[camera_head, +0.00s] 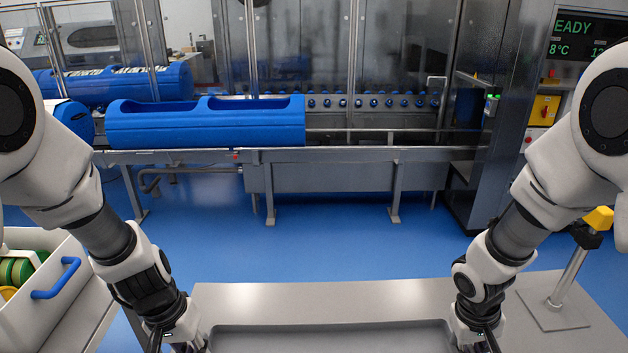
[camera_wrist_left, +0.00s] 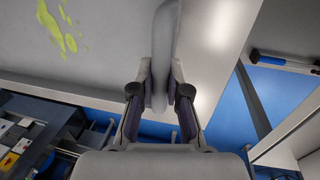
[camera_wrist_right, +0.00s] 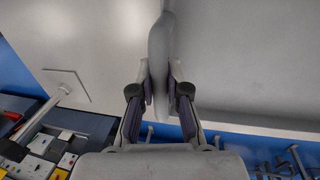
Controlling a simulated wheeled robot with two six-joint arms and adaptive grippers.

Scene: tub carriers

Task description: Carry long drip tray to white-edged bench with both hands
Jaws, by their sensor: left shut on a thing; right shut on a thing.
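The long grey drip tray (camera_head: 330,325) lies across the bottom of the head view, its near part cut off by the frame. My left gripper (camera_wrist_left: 160,92) is shut on the tray's left end rim, and yellow-green liquid or stain (camera_wrist_left: 70,40) shows on the tray floor in the left wrist view. My right gripper (camera_wrist_right: 160,88) is shut on the tray's right end rim. The tray is over a light grey bench top (camera_head: 330,295); I cannot tell whether it touches it. I cannot tell which surface is the white-edged bench.
A white cart or drawer unit (camera_head: 50,300) with a blue handle (camera_head: 58,279) stands at left. A post with a yellow top (camera_head: 570,270) stands on a plate at right. Blue floor (camera_head: 300,235) lies clear before the conveyor (camera_head: 330,155), which carries blue tubs (camera_head: 205,125).

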